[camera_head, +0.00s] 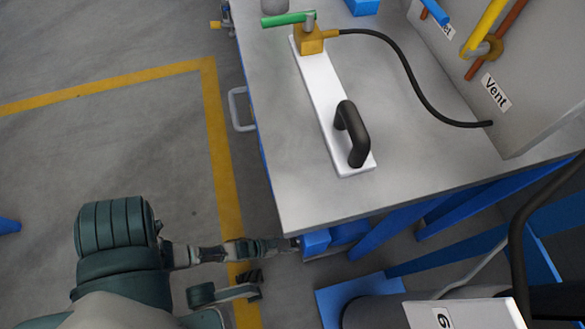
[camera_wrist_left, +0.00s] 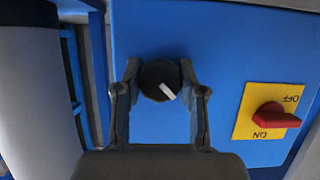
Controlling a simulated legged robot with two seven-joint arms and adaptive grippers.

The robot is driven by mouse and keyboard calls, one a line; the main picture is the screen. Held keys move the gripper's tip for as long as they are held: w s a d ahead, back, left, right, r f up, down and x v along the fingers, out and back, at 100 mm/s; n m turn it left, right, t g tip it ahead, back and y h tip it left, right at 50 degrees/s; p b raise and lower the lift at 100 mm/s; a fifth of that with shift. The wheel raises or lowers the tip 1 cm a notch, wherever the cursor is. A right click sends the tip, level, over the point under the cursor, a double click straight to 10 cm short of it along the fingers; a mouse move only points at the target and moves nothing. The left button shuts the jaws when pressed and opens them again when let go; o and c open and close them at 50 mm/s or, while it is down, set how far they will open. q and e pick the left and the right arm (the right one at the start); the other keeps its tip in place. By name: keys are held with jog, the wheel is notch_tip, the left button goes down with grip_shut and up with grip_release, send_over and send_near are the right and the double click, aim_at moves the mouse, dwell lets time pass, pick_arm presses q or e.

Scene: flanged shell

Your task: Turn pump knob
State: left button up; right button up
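The pump knob (camera_wrist_left: 155,77) is a round black dial with a white pointer, on a blue panel (camera_wrist_left: 220,35) in the left wrist view. Its pointer slants toward the lower right. My left gripper (camera_wrist_left: 160,72) has one finger on each side of the knob, very close to its edges; firm contact cannot be made out. In the head view my left gripper (camera_head: 272,262) reaches right from the teal arm to the blue box (camera_head: 316,241) under the table edge. The knob is hidden there. My right gripper is not in view.
A red switch (camera_wrist_left: 275,116) on a yellow ON/OFF plate sits right of the knob. The grey table (camera_head: 290,190) overhangs the left gripper's area, carrying a white plate with a black handle (camera_head: 354,132). Blue legs and a grey cylinder (camera_head: 375,312) stand to the right.

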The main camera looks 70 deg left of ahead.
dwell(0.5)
pick_arm(q)
jog(key=shift+a+r, duration=0.1)
jog(key=n+h, duration=0.2)
jog(key=shift+w+a+n, duration=0.1)
jog(key=shift+w+n, duration=0.05)
jog(key=shift+n, duration=0.25)
jog(key=shift+a+n+t+h, duration=0.15)
jog(key=shift+n+t+h, duration=0.15)
jog(key=shift+n+h, duration=0.95)
jog(key=shift+n, duration=0.45)
jog(key=o, duration=1.1)
jog(key=shift+a, duration=0.1)
jog(key=shift+o, duration=0.2)
